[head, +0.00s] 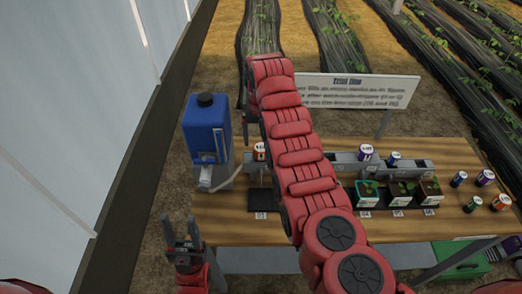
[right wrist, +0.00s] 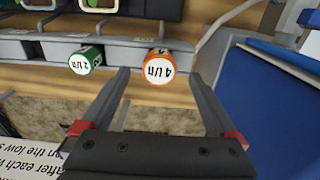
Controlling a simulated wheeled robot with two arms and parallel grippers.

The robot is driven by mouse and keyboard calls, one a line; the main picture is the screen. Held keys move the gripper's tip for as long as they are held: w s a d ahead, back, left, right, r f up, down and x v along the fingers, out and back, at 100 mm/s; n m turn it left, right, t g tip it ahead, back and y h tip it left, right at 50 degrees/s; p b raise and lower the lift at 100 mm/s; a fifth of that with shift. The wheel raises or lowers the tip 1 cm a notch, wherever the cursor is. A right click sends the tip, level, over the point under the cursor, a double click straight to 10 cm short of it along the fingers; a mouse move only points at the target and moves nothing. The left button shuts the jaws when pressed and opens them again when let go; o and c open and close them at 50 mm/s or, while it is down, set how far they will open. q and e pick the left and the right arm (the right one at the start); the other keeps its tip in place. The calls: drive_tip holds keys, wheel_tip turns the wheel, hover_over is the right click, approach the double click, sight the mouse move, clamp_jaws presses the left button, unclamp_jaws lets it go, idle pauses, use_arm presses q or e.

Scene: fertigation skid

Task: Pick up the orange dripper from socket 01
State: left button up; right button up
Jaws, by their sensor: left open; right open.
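The orange dripper (right wrist: 158,67), marked "4 l/h", sits in the grey rail (right wrist: 125,42) in the right wrist view. In the head view the orange dripper (head: 260,151) is at the rail's left end, beside the blue tank. My right gripper (right wrist: 163,95) is open and empty. Its fingers point at the rail, with the orange dripper just beyond and between the fingertips, seemingly untouched. My right arm hides this gripper in the head view. My left gripper (head: 181,229) is open and empty at the table's front left. I cannot read the socket number.
A green dripper (right wrist: 84,62) sits in the rail next to the orange one. The blue tank (head: 205,125) stands close by. Potted plants (head: 400,192) and several loose drippers (head: 474,204) are at the right. A sign (head: 352,90) stands behind the table (head: 230,225).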

sight(261, 147)
drive_tip(key=shift+w+f+p, duration=0.15)
drive_tip(key=shift+f+p, duration=0.7)
drive_tip(key=shift+f, duration=1.8)
drive_tip(key=c, duration=1.4)
drive_tip(key=shift+c, duration=0.2)
drive_tip(key=shift+w+r+b, duration=0.1)
drive_tip(key=shift+r+b, duration=0.05)
drive_tip(key=shift+b, duration=0.15)
